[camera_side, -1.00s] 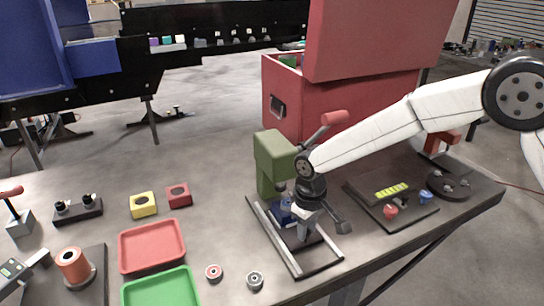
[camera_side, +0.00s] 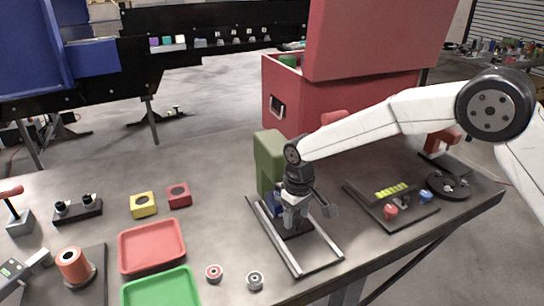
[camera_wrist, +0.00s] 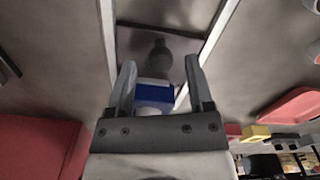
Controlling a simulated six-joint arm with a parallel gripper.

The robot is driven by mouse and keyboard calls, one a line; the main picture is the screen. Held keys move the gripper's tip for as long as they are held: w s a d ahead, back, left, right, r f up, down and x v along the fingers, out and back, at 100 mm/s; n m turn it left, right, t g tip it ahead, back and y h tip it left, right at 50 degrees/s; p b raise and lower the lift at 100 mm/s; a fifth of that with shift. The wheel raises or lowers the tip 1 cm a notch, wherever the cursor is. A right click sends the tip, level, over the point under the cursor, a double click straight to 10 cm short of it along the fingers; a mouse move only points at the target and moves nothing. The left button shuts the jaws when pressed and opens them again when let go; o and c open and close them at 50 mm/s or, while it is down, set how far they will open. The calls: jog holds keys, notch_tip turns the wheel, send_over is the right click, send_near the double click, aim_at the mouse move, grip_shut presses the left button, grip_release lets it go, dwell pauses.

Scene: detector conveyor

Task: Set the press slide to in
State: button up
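The green press (camera_side: 268,160) stands on a base with two pale rails (camera_side: 322,240) running toward the front. Its dark slide (camera_side: 297,231) sits between the rails close to the press body, partly hidden by my gripper. A blue block (camera_side: 274,206) shows beside my gripper at the foot of the press. My gripper (camera_side: 293,222) points down over the slide. In the wrist view my gripper (camera_wrist: 160,64) has its fingers apart, with a dark knob (camera_wrist: 160,57) and the blue block (camera_wrist: 155,96) between them. A gap shows right of the block. Contact with the knob is unclear.
The press's red lever handle (camera_side: 334,117) is partly behind my arm. A red bin (camera_side: 292,95) stands behind. A dark panel (camera_side: 370,208) with knobs lies right. Red (camera_side: 152,247) and green (camera_side: 160,290) trays and two small round parts lie left. The front rails are clear.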

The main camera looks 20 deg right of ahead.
jog(key=shift+r, duration=0.1)
jog(key=shift+r, duration=3.8)
jog(key=shift+s, duration=0.15)
jog(key=s+d+f+m+t, duration=0.1)
jog(key=s+d, duration=0.8)
jog(key=s, duration=0.2)
jog(key=s+d+f+m+t, duration=0.1)
jog(key=s+d+f+m, duration=0.1)
jog(key=s+d, duration=0.7)
jog(key=shift+s+f+m+t, duration=0.2)
jog(key=shift+s+m+t, duration=0.1)
jog(key=shift+s, duration=0.9)
